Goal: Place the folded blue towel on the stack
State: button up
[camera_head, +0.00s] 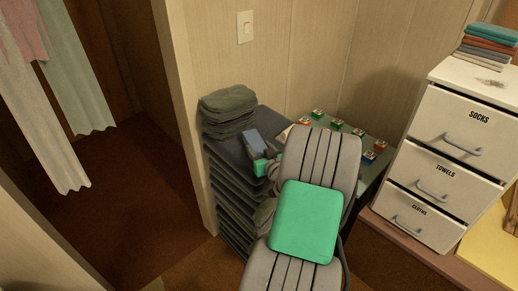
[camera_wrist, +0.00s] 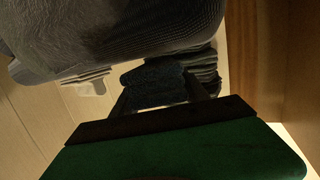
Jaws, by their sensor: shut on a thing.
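The folded blue towel (camera_head: 256,142) shows as a small blue-grey piece at my gripper (camera_head: 262,163) in the head view. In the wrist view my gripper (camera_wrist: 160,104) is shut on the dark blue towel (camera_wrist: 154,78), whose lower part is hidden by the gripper. A stack of grey-green folded cloths (camera_head: 228,99) stands left of the towel, on the back left of a dark shelf unit. A dark stack (camera_wrist: 204,72) also shows just behind and right of the towel in the wrist view. I cannot tell whether towel and stack touch.
The dark shelf unit (camera_head: 228,200) stands against the wall. A table with several small coloured items (camera_head: 337,124) is behind my arm. A white drawer chest (camera_head: 440,150) at right bears another stack of coloured cloths (camera_head: 488,45). A large grey textured thing (camera_wrist: 120,35) crosses the wrist view's top.

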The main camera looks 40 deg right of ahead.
jog(key=shift+f+b, duration=0.6)
jog(key=shift+b, duration=0.15)
jog(key=o, duration=1.7)
